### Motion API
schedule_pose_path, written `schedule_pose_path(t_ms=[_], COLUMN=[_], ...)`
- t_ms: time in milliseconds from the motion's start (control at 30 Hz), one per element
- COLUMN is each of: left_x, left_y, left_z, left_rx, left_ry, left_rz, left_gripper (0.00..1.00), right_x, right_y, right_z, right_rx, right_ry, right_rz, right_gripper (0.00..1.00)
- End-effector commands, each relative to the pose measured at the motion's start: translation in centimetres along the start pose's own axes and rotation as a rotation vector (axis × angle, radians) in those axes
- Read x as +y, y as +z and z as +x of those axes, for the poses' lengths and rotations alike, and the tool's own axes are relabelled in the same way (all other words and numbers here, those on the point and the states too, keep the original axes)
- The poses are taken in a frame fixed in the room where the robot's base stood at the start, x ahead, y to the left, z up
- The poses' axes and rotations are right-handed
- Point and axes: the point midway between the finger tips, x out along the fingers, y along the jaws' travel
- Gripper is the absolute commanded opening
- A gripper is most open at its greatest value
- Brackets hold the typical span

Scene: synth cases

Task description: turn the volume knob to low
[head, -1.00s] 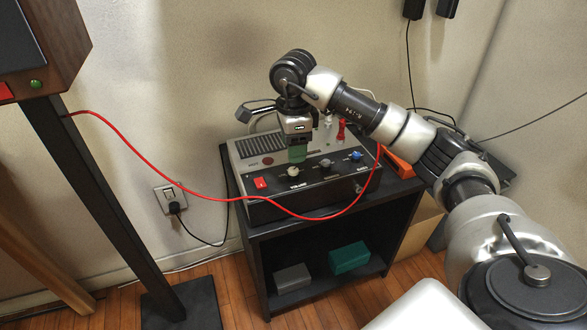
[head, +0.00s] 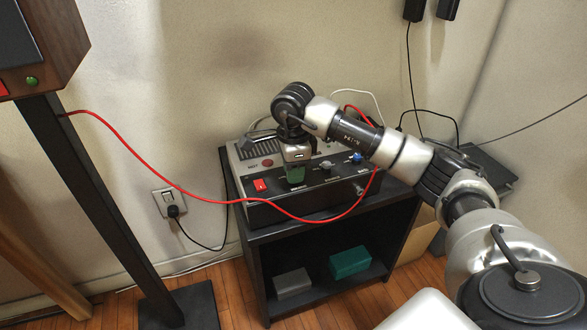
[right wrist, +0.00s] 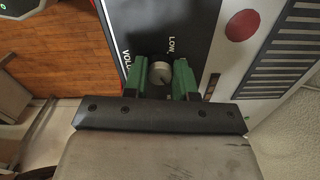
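The volume knob (right wrist: 160,72) is a small round beige knob on the dark front panel of a grey device (head: 335,190). The lettering "LOW" and part of "VOLU" show beside it in the right wrist view. My right gripper (right wrist: 160,75) has green fingers, one on each side of the knob and seemingly touching it. In the head view my right gripper (head: 295,174) reaches down onto the panel and hides the knob. The knob's pointer is too small to read. My left gripper is not in view.
A red switch (head: 260,185) lies left of the gripper and a blue knob (head: 356,157) to the right. A red cable (head: 309,218) loops across the device's front. The device stands on a black shelf unit (head: 258,284). A speaker on a dark stand (head: 115,205) is at left.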

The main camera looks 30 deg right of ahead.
Motion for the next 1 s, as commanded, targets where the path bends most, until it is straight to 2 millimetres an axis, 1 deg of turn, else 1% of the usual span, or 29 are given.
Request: schedule_pose_path(t_ms=[33, 100, 133, 367, 533, 767, 1000], left_x=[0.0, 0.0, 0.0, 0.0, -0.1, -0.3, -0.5], left_y=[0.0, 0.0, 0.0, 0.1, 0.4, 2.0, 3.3], left_z=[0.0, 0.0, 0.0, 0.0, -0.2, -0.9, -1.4], left_rx=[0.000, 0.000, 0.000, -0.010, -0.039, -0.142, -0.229], left_ry=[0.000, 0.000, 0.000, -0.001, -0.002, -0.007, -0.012], left_rz=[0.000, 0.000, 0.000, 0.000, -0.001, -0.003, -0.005], left_gripper=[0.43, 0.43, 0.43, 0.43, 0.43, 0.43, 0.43], right_x=[0.0, 0.0, 0.0, 0.0, 0.0, 0.0, -0.1], right_y=[0.0, 0.0, 0.0, 0.0, 0.0, 0.0, 0.0], right_z=[0.0, 0.0, 0.0, -0.1, -0.1, -0.2, -0.2], right_rx=[0.000, 0.000, 0.000, 0.000, 0.001, 0.000, 0.001], right_ry=[-0.001, -0.001, -0.001, -0.001, -0.001, -0.001, -0.002], right_rz=[0.000, 0.000, 0.000, -0.021, -0.087, -0.260, -0.487], right_gripper=[0.15, 0.05, 0.03, 0.03, 0.03, 0.03, 0.03])
